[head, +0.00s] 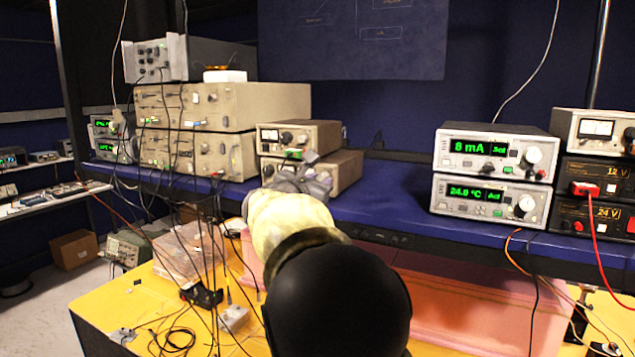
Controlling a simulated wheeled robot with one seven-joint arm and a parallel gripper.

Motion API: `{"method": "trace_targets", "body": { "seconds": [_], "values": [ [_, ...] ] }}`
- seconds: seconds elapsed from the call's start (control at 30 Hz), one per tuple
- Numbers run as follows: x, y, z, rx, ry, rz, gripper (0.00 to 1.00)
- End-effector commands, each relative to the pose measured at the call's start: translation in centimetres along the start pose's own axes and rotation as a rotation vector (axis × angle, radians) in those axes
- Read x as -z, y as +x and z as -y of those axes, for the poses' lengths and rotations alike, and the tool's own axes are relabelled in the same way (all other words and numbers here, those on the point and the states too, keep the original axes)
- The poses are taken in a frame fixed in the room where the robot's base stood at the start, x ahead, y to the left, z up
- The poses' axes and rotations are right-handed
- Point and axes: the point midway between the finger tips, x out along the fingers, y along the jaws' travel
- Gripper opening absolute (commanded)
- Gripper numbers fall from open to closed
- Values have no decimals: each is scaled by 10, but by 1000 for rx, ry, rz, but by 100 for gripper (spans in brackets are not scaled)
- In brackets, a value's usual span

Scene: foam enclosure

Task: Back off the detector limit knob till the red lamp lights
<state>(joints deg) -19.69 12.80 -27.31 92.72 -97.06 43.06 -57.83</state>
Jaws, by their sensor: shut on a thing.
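My gripper (312,177) is in the middle of the head view, reaching to the front of two stacked small beige units on the blue shelf. It is shut at the front of the lower unit (345,170), on what appears to be a knob. The knob itself is hidden behind my gripper and arm. I see no red lamp lit on either unit. Much of the lower unit's front is covered by my gripper.
Large beige instruments (240,105) with hanging black cables stand close on the left. On the right are two displays reading 8 mA (470,147) and 24.9 °C (465,190), beside 12 V and 24 V supplies (590,175). The blue shelf (400,195) is clear between.

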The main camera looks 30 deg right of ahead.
Motion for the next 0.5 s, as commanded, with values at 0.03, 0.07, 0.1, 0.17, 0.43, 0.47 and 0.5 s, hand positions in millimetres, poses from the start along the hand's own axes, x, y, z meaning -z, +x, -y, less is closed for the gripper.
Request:
{"method": "trace_targets", "body": {
  "seconds": [0.03, 0.07, 0.1, 0.17, 0.43, 0.47, 0.5],
  "values": [
    [-1, 0, 0, -1, 1, 2, 0],
    [-1, 0, 0, -1, 1, 2, 0],
    [-1, 0, 0, -1, 1, 2, 0],
    [-1, 0, 0, -1, 1, 2, 34],
    [-1, 0, 0, -1, 2, 1, 44],
    [0, 0, 0, -1, 2, 1, 44],
    [0, 0, 0, -1, 2, 1, 44]
  ]
}}
